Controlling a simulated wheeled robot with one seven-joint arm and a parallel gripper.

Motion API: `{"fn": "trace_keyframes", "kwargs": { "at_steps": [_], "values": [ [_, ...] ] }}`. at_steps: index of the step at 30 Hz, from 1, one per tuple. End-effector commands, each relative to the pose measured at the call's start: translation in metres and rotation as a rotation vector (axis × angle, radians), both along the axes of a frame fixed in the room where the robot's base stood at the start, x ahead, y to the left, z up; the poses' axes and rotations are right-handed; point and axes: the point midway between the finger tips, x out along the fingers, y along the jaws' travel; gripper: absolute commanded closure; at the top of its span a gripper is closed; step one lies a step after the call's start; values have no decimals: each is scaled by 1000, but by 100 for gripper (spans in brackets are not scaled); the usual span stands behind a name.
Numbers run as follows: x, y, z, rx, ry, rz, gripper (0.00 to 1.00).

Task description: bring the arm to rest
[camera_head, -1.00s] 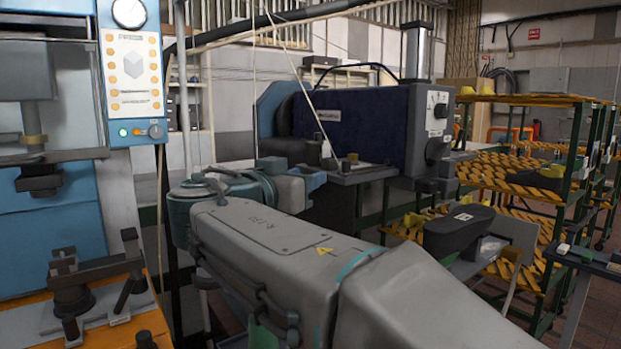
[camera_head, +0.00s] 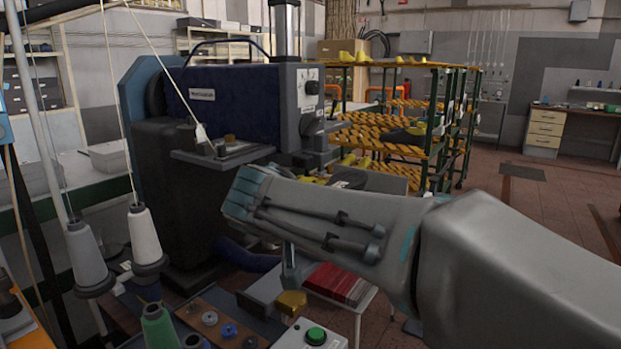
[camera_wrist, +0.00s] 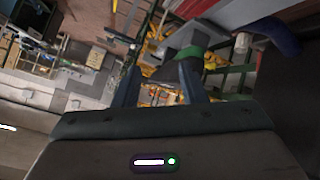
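My gripper (camera_wrist: 160,84) shows in the wrist view with its two dark fingers apart. I see nothing held between them; only distant shelving and floor show through the gap. In the head view my grey arm reaches from the lower right to the middle of the picture, in front of the dark blue machine (camera_head: 235,97).
Green shelving with yellow-striped decks (camera_head: 385,135) stands behind my arm. Open floor (camera_head: 545,205) lies to the right.

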Motion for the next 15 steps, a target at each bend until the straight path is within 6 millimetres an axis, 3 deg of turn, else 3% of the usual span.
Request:
{"fn": "trace_keyframes", "kwargs": {
  "at_steps": [1, 6, 10, 15],
  "values": [
    [-11, -28, -4, 9, 75, -18, 62],
    [-62, -89, -42, 84, 314, -17, 62],
    [-107, -119, -66, 181, 444, -6, 62],
    [-158, -135, -90, 319, 533, 14, 62]
  ]
}}
